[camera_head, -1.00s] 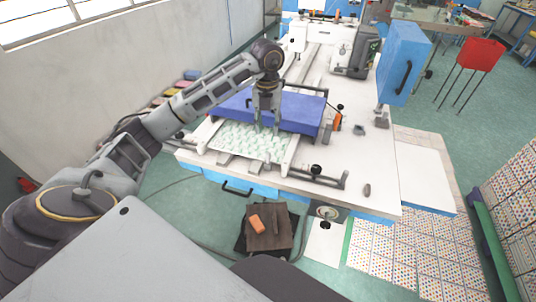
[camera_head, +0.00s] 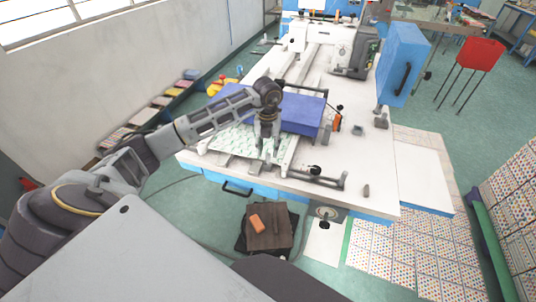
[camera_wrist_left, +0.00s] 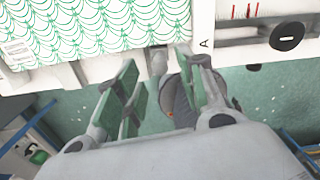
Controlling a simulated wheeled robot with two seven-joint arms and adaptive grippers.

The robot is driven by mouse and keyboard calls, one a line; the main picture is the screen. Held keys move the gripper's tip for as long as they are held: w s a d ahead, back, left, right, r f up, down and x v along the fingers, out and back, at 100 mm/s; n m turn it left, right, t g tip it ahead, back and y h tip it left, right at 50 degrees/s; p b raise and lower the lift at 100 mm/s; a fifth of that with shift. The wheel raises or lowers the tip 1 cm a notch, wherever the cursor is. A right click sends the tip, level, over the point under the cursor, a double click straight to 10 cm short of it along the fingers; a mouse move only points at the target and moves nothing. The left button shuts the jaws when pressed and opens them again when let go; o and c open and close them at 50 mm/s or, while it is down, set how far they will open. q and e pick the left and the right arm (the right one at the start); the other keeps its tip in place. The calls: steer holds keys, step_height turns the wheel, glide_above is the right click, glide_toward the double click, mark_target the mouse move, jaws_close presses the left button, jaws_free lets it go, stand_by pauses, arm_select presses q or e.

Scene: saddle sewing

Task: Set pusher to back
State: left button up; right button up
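The white machine table (camera_head: 365,170) carries a green-and-white patterned sheet (camera_head: 232,141) and a blue block (camera_head: 302,112) behind it. I cannot tell for sure which part is the pusher. My left gripper (camera_head: 269,153) is low over the front of the table, at the right side of the sheet and in front of the block. In the left wrist view, the gripper (camera_wrist_left: 163,95) has its fingers apart. A small grey peg (camera_wrist_left: 158,61) at the table edge shows between them; contact is unclear. The sheet (camera_wrist_left: 90,28) lies beyond the fingers. My right gripper is out of view.
A dark bar with a knob (camera_head: 316,170) lies right of my gripper at the front edge. A black knob (camera_wrist_left: 287,36) shows in the wrist view. A tall blue box (camera_head: 401,62) stands at the table's right. A stool (camera_head: 268,230) stands on the floor in front.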

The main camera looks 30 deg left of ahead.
mark_target(268, 154)
arm_select(q)
steer(key=shift+f, duration=1.95)
jaws_close()
